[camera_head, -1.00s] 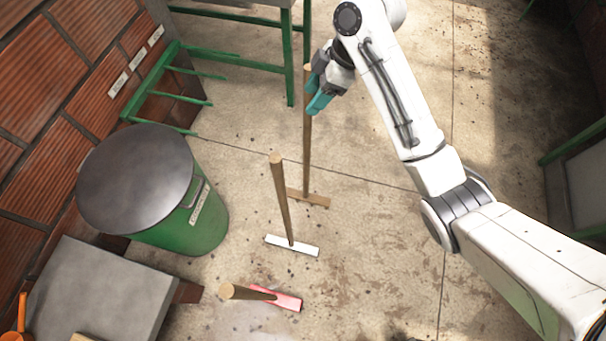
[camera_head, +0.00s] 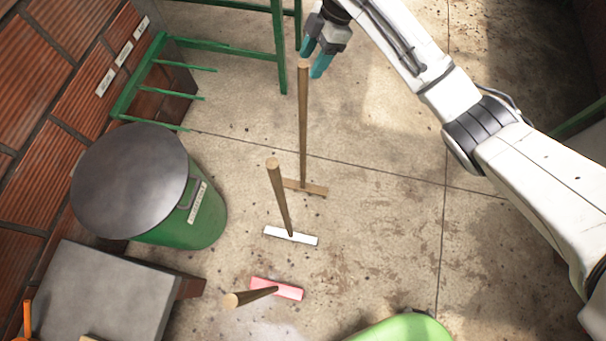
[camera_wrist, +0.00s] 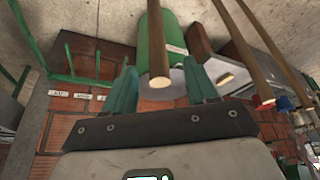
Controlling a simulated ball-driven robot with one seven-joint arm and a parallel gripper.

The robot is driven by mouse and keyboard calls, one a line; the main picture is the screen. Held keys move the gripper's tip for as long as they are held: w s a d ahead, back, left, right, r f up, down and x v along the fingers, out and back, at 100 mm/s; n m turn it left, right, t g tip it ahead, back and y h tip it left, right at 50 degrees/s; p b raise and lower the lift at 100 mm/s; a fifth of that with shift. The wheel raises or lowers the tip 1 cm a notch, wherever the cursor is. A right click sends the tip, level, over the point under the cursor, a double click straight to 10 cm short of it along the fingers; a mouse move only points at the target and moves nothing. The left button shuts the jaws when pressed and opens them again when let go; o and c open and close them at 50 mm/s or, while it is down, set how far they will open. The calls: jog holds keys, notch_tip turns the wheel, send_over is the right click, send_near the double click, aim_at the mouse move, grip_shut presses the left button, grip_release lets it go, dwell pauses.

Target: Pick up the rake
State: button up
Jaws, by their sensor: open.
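Three long-handled tools stand upright on the floor in the head view. The farthest has a wooden handle and a tan wooden head (camera_head: 303,130); the others have a white head (camera_head: 291,236) and a red head (camera_head: 277,288). I cannot tell for certain from the heads which is the rake. My gripper (camera_head: 314,58) is open and empty, close to the top of the farthest handle. In the wrist view, one handle's end (camera_wrist: 159,80) shows between the two teal fingers (camera_wrist: 161,85), with no visible contact. Two more handles show to its right.
A green bin with a grey lid (camera_head: 130,180) stands left of the tools, with a grey slab (camera_head: 100,290) in front of it. A green metal frame (camera_head: 160,80) stands by the brick wall. The floor right of the tools is mostly clear.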

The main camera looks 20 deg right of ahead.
aim_at(304, 71)
jog(key=shift+a+p+x, duration=0.2)
jog(key=shift+p+x, duration=0.2)
jog(key=shift+x, duration=2)
jog(key=shift+w+r, duration=0.1)
jog(key=shift+w, duration=0.05)
jog(key=shift+c, duration=0.5)
grip_shut()
jog(key=shift+r, duration=0.15)
